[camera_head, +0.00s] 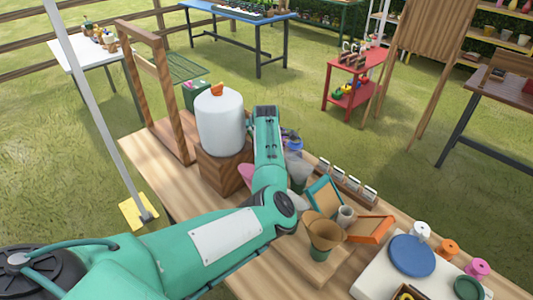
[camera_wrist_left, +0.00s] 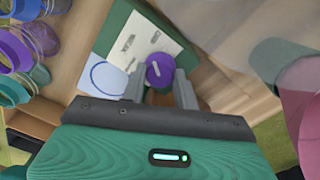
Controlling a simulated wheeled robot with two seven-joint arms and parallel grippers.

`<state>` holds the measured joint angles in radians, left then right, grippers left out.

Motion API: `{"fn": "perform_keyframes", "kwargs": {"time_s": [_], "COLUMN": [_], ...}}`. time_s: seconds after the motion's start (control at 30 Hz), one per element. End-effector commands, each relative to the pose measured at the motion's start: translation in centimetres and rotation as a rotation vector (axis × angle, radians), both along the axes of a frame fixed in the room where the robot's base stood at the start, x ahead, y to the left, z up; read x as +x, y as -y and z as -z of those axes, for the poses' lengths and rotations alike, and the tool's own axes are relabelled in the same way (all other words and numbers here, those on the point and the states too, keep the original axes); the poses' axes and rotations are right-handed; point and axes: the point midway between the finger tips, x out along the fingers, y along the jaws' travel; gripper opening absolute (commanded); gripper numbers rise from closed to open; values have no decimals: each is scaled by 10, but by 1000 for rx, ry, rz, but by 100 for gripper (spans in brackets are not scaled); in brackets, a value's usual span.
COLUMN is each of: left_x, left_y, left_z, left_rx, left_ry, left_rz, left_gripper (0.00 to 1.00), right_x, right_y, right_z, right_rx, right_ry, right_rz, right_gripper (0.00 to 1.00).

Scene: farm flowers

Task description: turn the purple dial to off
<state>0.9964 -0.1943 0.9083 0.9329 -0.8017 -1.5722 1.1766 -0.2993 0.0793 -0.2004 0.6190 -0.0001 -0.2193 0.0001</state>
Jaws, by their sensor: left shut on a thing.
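The purple dial (camera_wrist_left: 159,71) shows in the left wrist view, with a pale marker line across its face. It is on a box with a white, printed front and a green edge (camera_wrist_left: 134,43). My left gripper (camera_wrist_left: 159,88) has its two grey fingers on either side of the dial and is shut on it. In the head view my left arm reaches over the wooden table, and its forearm hides the dial and the fingers. My right gripper is not in view.
Purple and teal jars (camera_wrist_left: 38,40) stand close at the left of the wrist view. A translucent grey thing (camera_wrist_left: 285,62) and a pink thing (camera_wrist_left: 303,100) are at right. A white tank (camera_head: 220,122) on a wooden block stands beside my arm. Cones and frames (camera_head: 322,232) stand nearby.

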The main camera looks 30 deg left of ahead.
Motion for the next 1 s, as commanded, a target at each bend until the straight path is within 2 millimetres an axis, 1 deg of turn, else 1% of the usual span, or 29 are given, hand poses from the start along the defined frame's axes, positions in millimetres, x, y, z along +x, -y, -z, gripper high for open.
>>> {"fn": "perform_keyframes", "kwargs": {"time_s": [0.03,0.1,0.4,0.7,1.0], "left_x": [-1,0,0,1,1], "left_y": [-1,-1,-1,-1,-1], "left_z": [-5,-5,-3,-2,-1], "left_rx": [2,1,0,0,0], "left_ry": [-2,-1,0,2,3], "left_rz": [41,101,312,417,438], "left_gripper": [8,8,8,8,8], "right_x": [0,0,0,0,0], "right_y": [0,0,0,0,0], "right_z": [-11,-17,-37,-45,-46], "right_rx": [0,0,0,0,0], "right_ry": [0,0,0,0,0], "right_rz": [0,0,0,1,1], "right_gripper": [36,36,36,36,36]}}
